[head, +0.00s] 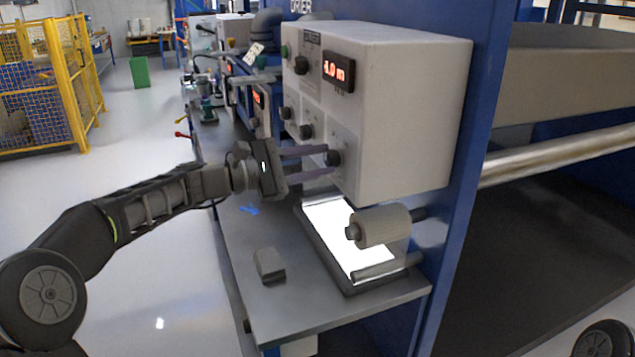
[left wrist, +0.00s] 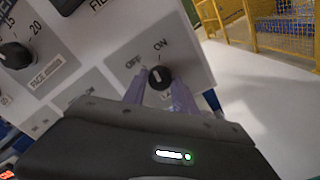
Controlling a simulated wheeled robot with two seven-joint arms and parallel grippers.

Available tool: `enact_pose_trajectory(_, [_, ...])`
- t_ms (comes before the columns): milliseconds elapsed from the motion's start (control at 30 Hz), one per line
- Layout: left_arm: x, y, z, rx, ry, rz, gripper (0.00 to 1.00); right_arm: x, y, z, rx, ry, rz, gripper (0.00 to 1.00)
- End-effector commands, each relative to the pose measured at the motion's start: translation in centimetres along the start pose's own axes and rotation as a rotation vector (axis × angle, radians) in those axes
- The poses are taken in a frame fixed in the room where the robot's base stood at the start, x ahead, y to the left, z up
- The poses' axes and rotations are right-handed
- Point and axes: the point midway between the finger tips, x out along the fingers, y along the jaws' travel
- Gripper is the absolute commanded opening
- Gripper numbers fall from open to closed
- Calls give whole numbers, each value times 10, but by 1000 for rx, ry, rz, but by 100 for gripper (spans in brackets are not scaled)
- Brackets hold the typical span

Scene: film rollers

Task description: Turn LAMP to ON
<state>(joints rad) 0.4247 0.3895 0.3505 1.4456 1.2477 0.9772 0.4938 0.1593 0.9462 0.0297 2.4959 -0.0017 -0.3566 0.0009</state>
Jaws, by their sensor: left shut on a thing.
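The LAMP knob (head: 333,158) is a small black rotary knob low on the front of the white control box (head: 415,110). In the left wrist view the knob (left wrist: 159,77) sits below the printed words OFF and ON, and its white mark points up, between the two words. The label under it is mostly hidden by my gripper. My left gripper (head: 328,161) reaches in from the left with its two purple fingers on either side of the knob, shut on it; the fingers also show in the left wrist view (left wrist: 159,88). My right gripper is not in view.
Other black knobs (head: 301,66) and a red display (head: 339,71) are on the same box. Open floor lies to the left.

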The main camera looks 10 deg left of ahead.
Motion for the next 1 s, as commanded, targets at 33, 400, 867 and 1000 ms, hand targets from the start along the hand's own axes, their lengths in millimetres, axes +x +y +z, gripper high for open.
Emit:
enact_pose_trajectory(33, [0,-6,-6,46,0,1,0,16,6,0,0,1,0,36])
enact_pose_trajectory(400, [0,-4,-4,333,0,0,0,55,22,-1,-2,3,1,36])
enact_pose_trajectory(867, [0,-1,-1,439,0,-2,0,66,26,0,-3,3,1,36])
enact_pose_trajectory(1000, [0,-1,-1,439,0,-2,0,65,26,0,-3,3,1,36])
